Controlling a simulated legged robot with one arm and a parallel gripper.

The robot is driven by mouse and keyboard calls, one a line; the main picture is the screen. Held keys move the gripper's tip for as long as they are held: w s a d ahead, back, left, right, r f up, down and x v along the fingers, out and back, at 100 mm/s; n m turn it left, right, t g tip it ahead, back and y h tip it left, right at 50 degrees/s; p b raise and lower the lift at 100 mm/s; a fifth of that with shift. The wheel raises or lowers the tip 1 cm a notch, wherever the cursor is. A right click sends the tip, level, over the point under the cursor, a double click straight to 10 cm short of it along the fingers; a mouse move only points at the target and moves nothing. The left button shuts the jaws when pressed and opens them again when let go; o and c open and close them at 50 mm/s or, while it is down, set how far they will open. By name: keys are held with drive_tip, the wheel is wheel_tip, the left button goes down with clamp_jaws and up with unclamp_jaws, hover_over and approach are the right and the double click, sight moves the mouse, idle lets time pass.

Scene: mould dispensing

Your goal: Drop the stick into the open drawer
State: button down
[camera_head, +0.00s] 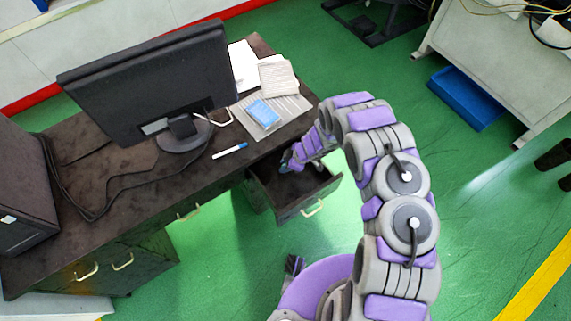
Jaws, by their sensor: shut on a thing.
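The open drawer (318,203) is pulled out at the right end of the dark desk and shows a dark inside and a pale handle. My gripper (287,166) is over the back left part of the drawer opening, with the arm reaching in from the right. It is small in the picture and shut on the stick, which is too small and too covered by the fingers to make out clearly. How far the fingertips are above the drawer floor is hard to tell.
The desk (140,185) carries a monitor (150,85), cables, a white-and-blue marker (229,150), a blue box (263,112) and papers (278,77). A computer case (25,190) stands at the far left. Green floor is free right of the drawer.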

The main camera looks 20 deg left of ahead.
drive_tip(key=shift+f+b, duration=0.7)
drive_tip(key=shift+f, duration=0.4)
drive_tip(key=c, duration=0.8)
unclamp_jaws()
drive_tip(key=shift+r, duration=0.1)
drive_tip(key=p+v, duration=0.3)
drive_tip(key=v, duration=1.4)
drive_tip(key=shift+r, duration=0.1)
